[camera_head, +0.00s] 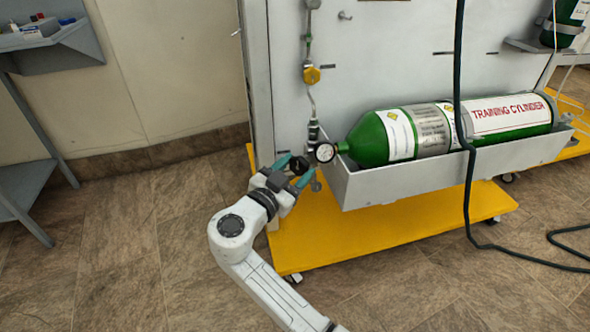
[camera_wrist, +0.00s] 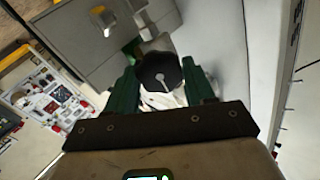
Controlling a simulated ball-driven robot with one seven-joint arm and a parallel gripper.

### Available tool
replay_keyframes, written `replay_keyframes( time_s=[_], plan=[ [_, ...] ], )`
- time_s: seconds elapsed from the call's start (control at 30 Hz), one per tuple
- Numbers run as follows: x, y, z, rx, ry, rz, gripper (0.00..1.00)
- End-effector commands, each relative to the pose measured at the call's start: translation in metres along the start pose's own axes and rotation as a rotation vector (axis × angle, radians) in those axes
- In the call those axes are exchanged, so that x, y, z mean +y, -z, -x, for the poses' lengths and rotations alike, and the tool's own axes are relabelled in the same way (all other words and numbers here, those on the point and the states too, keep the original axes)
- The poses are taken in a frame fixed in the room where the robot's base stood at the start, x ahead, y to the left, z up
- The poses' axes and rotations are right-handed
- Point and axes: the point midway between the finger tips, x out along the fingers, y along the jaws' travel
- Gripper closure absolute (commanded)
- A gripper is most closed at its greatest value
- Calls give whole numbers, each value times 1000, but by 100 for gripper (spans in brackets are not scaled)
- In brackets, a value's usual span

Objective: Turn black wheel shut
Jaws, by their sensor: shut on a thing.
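The black wheel (camera_wrist: 160,74) sits between the two green fingers of my gripper (camera_wrist: 160,90) in the wrist view, with a light keyhole-shaped mark on its face. In the head view the wheel (camera_head: 298,165) shows as a small dark round thing between the fingers of my gripper (camera_head: 292,172), just left of a round pressure gauge (camera_head: 325,153). My gripper is shut on the wheel. The green training cylinder (camera_head: 375,140) lies in a grey tray, with its neck toward the gauge. The wheel's turn angle is hard to tell.
The grey tray (camera_head: 375,189) sticks out right of my gripper, above a yellow wheeled base (camera_head: 370,241). A yellow fitting (camera_head: 311,75) and pipe run up the panel above. A dark hose (camera_head: 468,180) hangs across the cylinder. Floor on the left is clear.

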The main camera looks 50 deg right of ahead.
Motion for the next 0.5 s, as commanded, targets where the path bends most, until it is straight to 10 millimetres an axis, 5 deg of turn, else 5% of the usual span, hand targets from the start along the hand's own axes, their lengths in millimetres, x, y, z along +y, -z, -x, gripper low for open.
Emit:
replay_keyframes(
  time_s=[0.27, 0.3, 0.5],
  plan=[
    [1, -3, 0, -4, -1, 3, 77],
    [1, -3, 0, -4, -1, 3, 43],
    [1, -2, 0, -2, -1, 2, 24]
  ],
)
